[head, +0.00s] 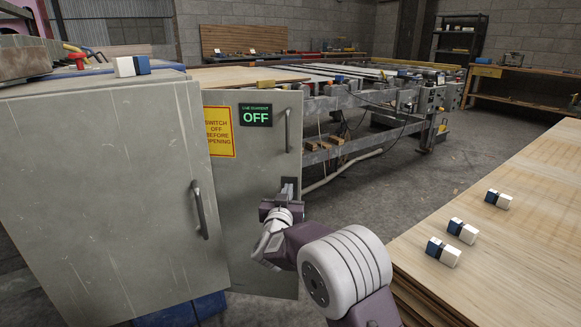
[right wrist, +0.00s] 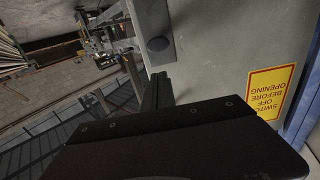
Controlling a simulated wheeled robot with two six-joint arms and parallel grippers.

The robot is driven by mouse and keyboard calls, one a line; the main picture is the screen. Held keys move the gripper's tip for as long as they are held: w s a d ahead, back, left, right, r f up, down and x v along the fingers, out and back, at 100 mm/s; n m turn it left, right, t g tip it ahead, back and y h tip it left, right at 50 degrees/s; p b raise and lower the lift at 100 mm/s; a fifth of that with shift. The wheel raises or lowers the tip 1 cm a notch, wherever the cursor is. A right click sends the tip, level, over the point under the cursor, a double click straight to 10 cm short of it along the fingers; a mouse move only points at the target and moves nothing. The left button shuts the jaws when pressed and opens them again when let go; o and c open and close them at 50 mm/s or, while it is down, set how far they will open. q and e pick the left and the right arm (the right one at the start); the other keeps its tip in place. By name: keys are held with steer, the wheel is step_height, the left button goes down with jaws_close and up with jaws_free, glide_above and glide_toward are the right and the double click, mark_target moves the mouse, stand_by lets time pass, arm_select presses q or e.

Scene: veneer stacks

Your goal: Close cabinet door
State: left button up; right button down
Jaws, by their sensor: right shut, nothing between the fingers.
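The grey cabinet (head: 110,180) stands at the left, its near grey panel carrying a long handle (head: 200,210). Beside it, farther right, is a grey door panel (head: 240,180) with a yellow warning sign (head: 219,131), a green OFF display and a handle (head: 289,130) near its right edge. How far this panel stands ajar cannot be told. My right gripper (head: 289,187) is shut and empty, in front of that panel near its right edge, below the handle. In the right wrist view the fingers (right wrist: 158,92) lie by the panel (right wrist: 215,50); contact cannot be told. My left gripper is out of view.
A wooden veneer stack (head: 500,250) with several blue-and-white blocks fills the right side. A long machine bench (head: 370,105) stands behind. Grey floor (head: 365,190) is clear between the door panel and the stack. Another block (head: 132,66) lies on the cabinet top.

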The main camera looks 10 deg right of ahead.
mark_target(292, 176)
steer(key=b+x, duration=0.1)
steer(key=x, duration=0.3)
steer(key=shift+w+d+f+b, duration=0.2)
steer(key=shift+w+b, duration=0.15)
steer(key=shift+w+d+r, duration=0.1)
steer(key=shift+w+d, duration=0.05)
steer(key=shift+w, duration=0.4)
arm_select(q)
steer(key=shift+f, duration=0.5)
arm_select(e)
steer(key=shift+w+r, duration=0.1)
